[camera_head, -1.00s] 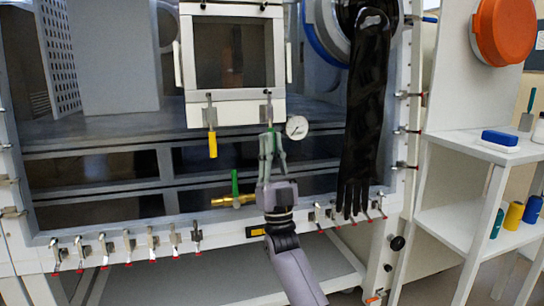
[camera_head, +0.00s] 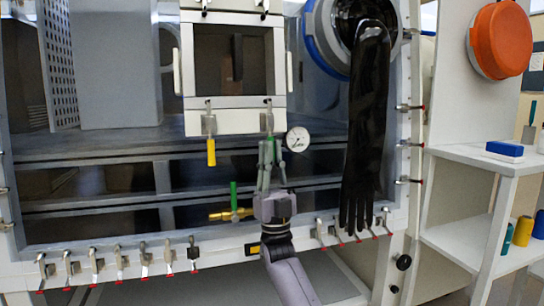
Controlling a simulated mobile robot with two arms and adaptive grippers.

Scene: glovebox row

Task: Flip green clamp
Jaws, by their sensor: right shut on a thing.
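The green clamp (camera_head: 267,123) is at the lower right of the small framed door in the head view. Its handle points down. My right gripper (camera_head: 268,146) comes up from below and is shut on the green handle, and its fingers hide much of it. A matching clamp with a yellow handle (camera_head: 211,152) hangs down at the door's lower left. My left gripper is not in view.
A round gauge (camera_head: 298,139) is close to the right of my gripper. A brass valve with a green lever (camera_head: 234,202) is at lower left. A black glove (camera_head: 366,130) hangs at right. Several small clamps (camera_head: 145,259) line the lower edge.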

